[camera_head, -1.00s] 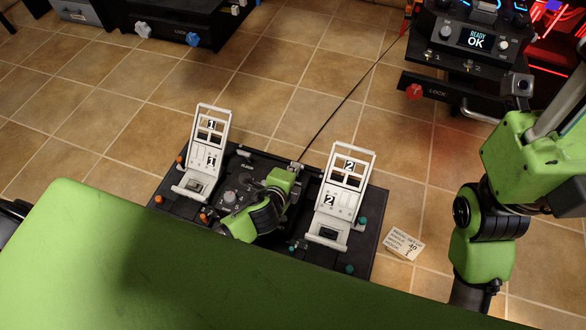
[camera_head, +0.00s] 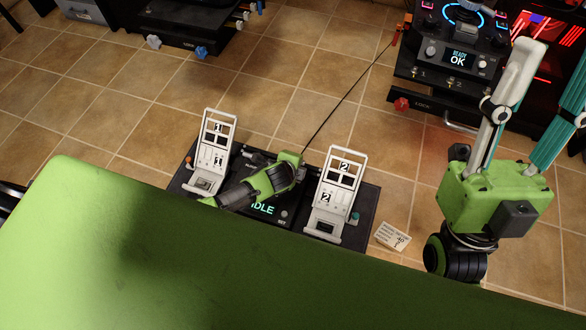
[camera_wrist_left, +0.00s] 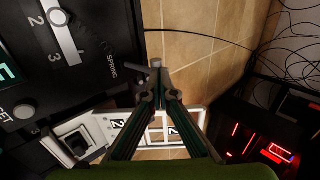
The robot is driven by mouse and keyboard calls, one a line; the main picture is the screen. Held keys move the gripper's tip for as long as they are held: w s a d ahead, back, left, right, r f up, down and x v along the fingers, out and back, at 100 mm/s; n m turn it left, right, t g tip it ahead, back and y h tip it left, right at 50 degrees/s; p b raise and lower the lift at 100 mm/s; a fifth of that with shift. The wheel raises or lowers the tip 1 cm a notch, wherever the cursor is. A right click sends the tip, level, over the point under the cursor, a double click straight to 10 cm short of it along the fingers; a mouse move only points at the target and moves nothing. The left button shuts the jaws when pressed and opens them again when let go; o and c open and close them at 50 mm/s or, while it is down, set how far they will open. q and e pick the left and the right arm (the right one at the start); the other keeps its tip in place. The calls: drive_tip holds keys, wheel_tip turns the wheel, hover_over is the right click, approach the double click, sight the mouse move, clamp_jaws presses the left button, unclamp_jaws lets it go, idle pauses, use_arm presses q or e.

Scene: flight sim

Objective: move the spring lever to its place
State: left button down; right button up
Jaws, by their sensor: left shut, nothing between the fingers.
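The dark control panel (camera_head: 373,203) lies between two white numbered frames, partly covered by my left arm. My left gripper (camera_wrist_left: 155,72) is shut and empty. In the head view my left wrist hides its fingers. My right gripper (camera_head: 552,85) is raised at the right, its teal-padded fingers apart and empty.
White frame 1 (camera_head: 219,128) and white frame 2 (camera_head: 345,168) stand up on either side of my left wrist. A thin cable (camera_head: 352,90) runs from the panel to a back-right console (camera_head: 425,62). A printed card (camera_head: 393,237) lies on the tiles.

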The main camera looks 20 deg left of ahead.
use_arm(q)
drive_tip(key=shift+w+f+g+p, duration=0.1)
drive_tip(key=shift+w+g+p, duration=0.7)
drive_tip(key=shift+p, duration=0.1)
drive_tip(key=shift+w, duration=0.3)
drive_tip(key=shift+w+f, duration=0.1)
drive_tip(key=shift+w, duration=0.05)
use_arm(e)
drive_tip(key=w+a+f+g+h, duration=0.1)
drive_tip(key=w+f+g+h, duration=0.1)
drive_tip(key=w+f+g, duration=0.4)
drive_tip(key=w+f, duration=0.2)
drive_tip(key=w, duration=0.2)
drive_tip(key=shift+a+g, duration=0.3)
use_arm(q)
drive_tip(key=shift+w, duration=0.15)
